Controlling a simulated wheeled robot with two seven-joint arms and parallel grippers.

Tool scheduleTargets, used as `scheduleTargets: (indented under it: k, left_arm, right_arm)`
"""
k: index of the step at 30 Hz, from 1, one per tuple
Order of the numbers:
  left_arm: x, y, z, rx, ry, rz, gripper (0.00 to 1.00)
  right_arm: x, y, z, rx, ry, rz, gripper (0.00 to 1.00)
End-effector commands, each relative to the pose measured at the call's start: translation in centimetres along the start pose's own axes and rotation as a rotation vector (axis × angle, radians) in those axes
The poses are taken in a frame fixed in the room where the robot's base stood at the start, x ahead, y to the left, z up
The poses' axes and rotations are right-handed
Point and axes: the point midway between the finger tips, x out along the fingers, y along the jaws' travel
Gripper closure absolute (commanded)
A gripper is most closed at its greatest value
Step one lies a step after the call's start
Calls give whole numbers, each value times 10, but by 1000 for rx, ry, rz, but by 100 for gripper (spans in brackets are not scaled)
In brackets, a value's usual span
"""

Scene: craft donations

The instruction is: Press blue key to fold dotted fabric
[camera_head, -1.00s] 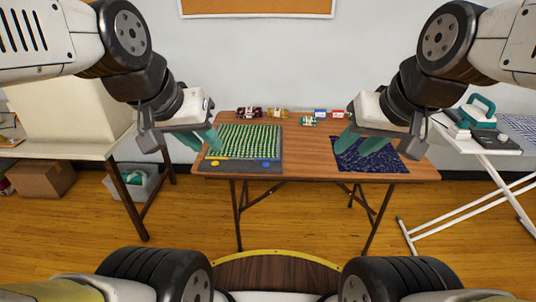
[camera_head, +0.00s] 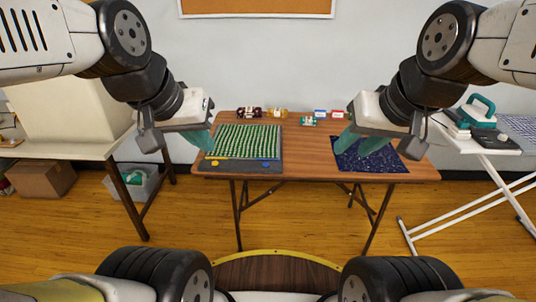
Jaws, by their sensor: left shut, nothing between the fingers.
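On the board's front strip are a yellow key (camera_head: 215,163) and a blue key (camera_head: 266,161). My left gripper (camera_head: 201,146) is shut and empty, its teal fingers together over the board's left edge, left of both keys. My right gripper (camera_head: 346,144) looks shut, its teal fingers together above the left part of a dark blue speckled fabric (camera_head: 385,159). Whether its fingertips touch that cloth cannot be told.
Small maroon (camera_head: 249,112), yellow (camera_head: 278,112) and green (camera_head: 309,121) items and two little boxes (camera_head: 321,113) stand along the table's back. The brown table (camera_head: 305,150) is bare between the two fabrics. An ironing board with a teal iron (camera_head: 480,111) stands at right.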

Motion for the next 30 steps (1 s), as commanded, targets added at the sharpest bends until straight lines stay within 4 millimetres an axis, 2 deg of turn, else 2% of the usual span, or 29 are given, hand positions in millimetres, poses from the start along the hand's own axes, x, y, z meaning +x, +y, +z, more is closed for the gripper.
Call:
scheduleTargets:
  k: [26,30]
  left_arm:
    - [0,0,0,0,0,0,100]
    - [4,-1,-9,-10,2,-3,100]
  right_arm:
    - [0,0,0,0,0,0,64]
    - [0,0,0,0,0,0,64]
